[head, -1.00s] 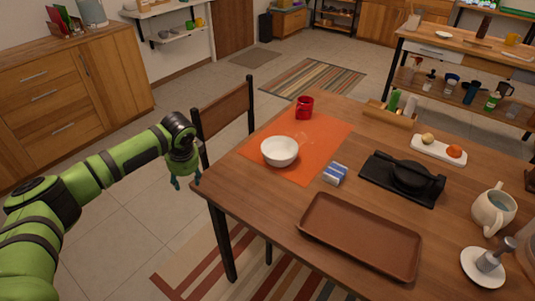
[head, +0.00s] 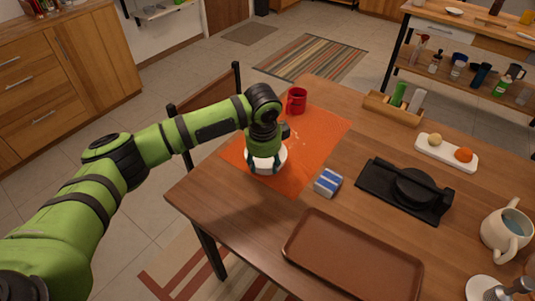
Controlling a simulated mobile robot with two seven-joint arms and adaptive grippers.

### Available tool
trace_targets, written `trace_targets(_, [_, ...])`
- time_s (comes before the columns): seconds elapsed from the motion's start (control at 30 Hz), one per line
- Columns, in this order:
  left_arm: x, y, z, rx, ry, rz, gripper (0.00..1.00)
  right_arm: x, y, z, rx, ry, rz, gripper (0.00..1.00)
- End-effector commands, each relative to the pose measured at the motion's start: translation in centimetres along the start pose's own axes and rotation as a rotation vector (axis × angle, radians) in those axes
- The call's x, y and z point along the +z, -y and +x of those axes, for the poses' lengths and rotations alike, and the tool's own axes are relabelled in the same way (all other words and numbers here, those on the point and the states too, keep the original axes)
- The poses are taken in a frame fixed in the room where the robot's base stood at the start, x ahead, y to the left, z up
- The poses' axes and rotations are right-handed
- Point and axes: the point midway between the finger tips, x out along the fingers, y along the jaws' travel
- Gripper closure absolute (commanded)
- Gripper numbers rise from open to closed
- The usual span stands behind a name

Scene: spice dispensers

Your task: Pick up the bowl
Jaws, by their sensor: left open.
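The white bowl (head: 268,166) sits on the orange placemat (head: 317,143) on the wooden table, partly hidden by my left gripper. My left gripper (head: 265,168) points down over the bowl, with one finger at each side of the bowl's visible part. It is open; whether the fingers touch the bowl cannot be told. My right gripper is not in view.
A red mug (head: 297,101) stands at the placemat's far edge. A blue and white box (head: 328,182) lies right of the bowl. A chair (head: 205,120) is at the table's left.

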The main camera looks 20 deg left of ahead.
Motion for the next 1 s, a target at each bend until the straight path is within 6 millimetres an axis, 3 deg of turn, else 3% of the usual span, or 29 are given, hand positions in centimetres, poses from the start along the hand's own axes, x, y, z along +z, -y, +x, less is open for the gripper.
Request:
trace_targets(0.1, [0.1,-0.2,1.6,0.004,0.003,0.0,0.49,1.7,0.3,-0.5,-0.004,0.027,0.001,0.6])
trace_targets(0.23, [0.1,-0.2,3.6,0.003,0.002,-0.001,0.49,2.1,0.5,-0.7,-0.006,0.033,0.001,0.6])
trace_targets(0.4, [0.1,-0.2,4.9,0.0,0.001,0.0,0.49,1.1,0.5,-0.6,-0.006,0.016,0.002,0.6])
trace_targets(0.6, [0.1,-0.2,4.9,-0.001,0.0,0.0,0.49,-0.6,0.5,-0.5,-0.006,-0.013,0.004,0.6])
trace_targets(0.73, [0.1,-0.2,4.9,-0.001,0.0,0.0,1.0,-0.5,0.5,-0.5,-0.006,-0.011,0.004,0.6])
trace_targets(1.0, [0.1,-0.2,4.9,0.001,0.0,0.0,1.0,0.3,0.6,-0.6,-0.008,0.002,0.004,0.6])
